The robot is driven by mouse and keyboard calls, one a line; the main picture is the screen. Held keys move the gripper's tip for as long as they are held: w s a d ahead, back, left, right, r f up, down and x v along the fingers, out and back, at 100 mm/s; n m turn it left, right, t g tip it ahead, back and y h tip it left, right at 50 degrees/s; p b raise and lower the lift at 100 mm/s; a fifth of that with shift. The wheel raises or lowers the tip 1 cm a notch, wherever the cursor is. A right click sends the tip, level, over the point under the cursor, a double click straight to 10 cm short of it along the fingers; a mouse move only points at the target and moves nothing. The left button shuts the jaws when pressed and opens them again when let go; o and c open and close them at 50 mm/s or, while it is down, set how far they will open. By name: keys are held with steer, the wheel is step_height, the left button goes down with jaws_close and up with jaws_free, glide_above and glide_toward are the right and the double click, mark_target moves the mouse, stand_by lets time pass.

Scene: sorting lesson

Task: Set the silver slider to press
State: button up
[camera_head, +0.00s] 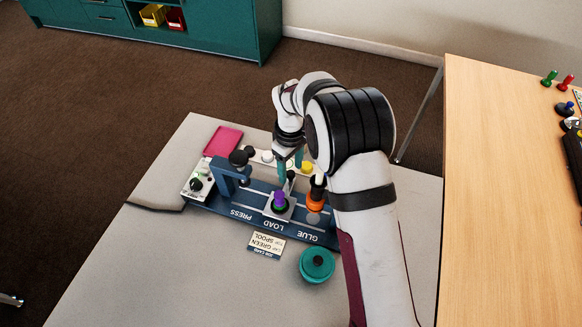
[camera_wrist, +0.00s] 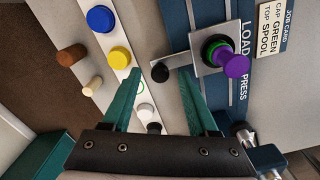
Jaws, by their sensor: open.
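The silver slider (camera_head: 268,208) sits at the LOAD mark of the blue station base (camera_head: 240,212), carrying a stacked green and purple piece (camera_head: 279,199). In the wrist view the slider plate (camera_wrist: 197,38) has a silver arm ending in a black knob (camera_wrist: 160,72). The PRESS mark (camera_head: 241,215) is left of LOAD in the head view. My gripper (camera_head: 291,170) is open over the slider's handle side. In the wrist view my gripper (camera_wrist: 160,78) has its teal fingers on either side of the knob, with visible gaps; I cannot tell its exact height.
The blue press frame (camera_head: 218,172) stands left of the slider. An orange glue bottle (camera_head: 315,197) stands close on the right. A white strip with coloured caps (camera_wrist: 130,90) lies behind. A teal jar (camera_head: 317,265) and a job card (camera_head: 266,243) lie in front.

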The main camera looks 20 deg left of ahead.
steer(key=shift+f, duration=0.45)
jaws_close()
steer(key=shift+r, duration=0.1)
stand_by(1.0)
